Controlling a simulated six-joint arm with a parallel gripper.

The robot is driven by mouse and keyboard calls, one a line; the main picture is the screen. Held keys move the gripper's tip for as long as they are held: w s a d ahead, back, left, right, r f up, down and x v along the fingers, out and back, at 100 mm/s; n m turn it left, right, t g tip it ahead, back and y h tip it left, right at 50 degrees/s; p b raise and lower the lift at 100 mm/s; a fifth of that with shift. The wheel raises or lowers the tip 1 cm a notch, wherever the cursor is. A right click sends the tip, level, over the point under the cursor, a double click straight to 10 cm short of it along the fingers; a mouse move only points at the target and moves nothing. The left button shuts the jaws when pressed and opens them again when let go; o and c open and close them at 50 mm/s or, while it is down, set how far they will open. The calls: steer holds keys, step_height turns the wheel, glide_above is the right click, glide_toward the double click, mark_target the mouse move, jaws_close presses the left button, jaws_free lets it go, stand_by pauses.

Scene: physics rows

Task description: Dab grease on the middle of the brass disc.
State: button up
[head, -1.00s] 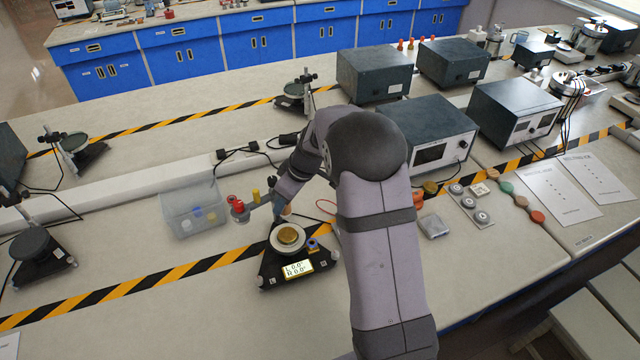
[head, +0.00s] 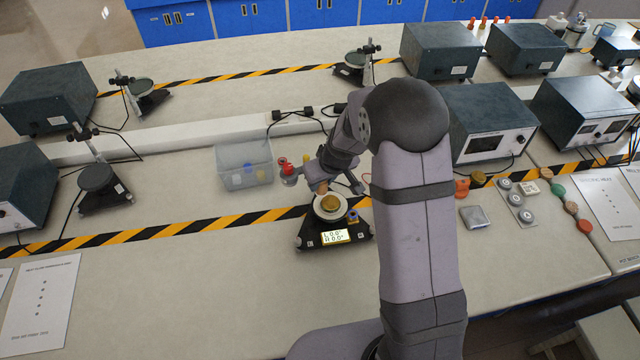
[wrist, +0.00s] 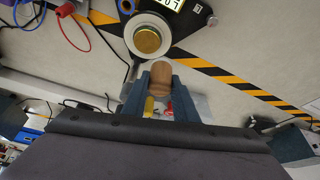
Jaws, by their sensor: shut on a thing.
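The brass disc (head: 330,202) lies on a round white plate (head: 346,213) on a black three-cornered stand (head: 306,240) with a lit display. In the wrist view the disc (wrist: 147,40) is near the top, left of centre. My gripper (wrist: 160,82) is shut on a rounded brown wooden piece (wrist: 161,72), which sticks out between the blue-grey fingers towards the disc. In the head view my gripper (head: 322,182) is just behind the disc, partly hidden by my arm. The brown piece looks apart from the disc. I cannot see grease.
Red and yellow small items (head: 284,163) stand behind and left of the stand. A clear bin (head: 243,165) with small items is further left. A blue knob (head: 352,217) sits by the plate. Grey instrument boxes (head: 487,125) stand to the right.

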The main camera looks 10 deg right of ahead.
steer(key=shift+w+a+r+m+h, duration=0.1)
steer(key=shift+w+r+m+h, duration=0.1)
steer(key=shift+w+m+h, duration=0.5)
steer(key=shift+m, duration=0.9)
